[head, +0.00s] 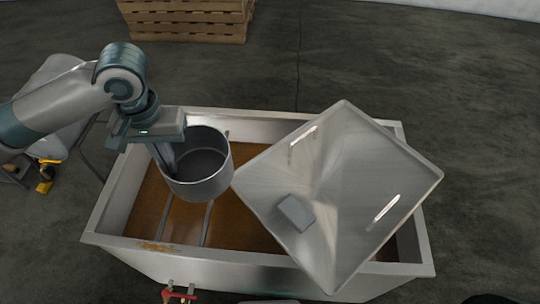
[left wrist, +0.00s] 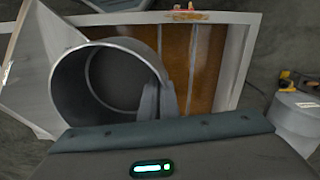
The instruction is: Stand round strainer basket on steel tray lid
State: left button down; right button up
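The round strainer basket (head: 205,189) is a grey, open-topped metal pot over the left part of the tank, upright or nearly so. My left gripper (head: 168,158) is at its left rim. In the left wrist view, the gripper's fingers (left wrist: 157,98) pinch the wall of the basket (left wrist: 70,82), one on each side. I cannot tell whether the basket's underside touches the bars below. The steel tray lid (head: 345,165) lies turned at an angle across the tank's right part, just right of the basket. My right gripper is not in view.
The steel tank (head: 180,258) holds brown liquid (head: 245,225), with two bars (head: 207,225) across it. A small grey block (head: 296,212) and two bar handles (head: 385,211) are on the lid. A wooden pallet (head: 188,20) stands behind. The lid's upper half is clear between the handles.

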aim_at(345, 174)
jog(key=l+z, duration=0.6)
jog(key=z, duration=0.15)
jog(key=i+l+z, duration=0.1)
jog(key=l+z, duration=0.25)
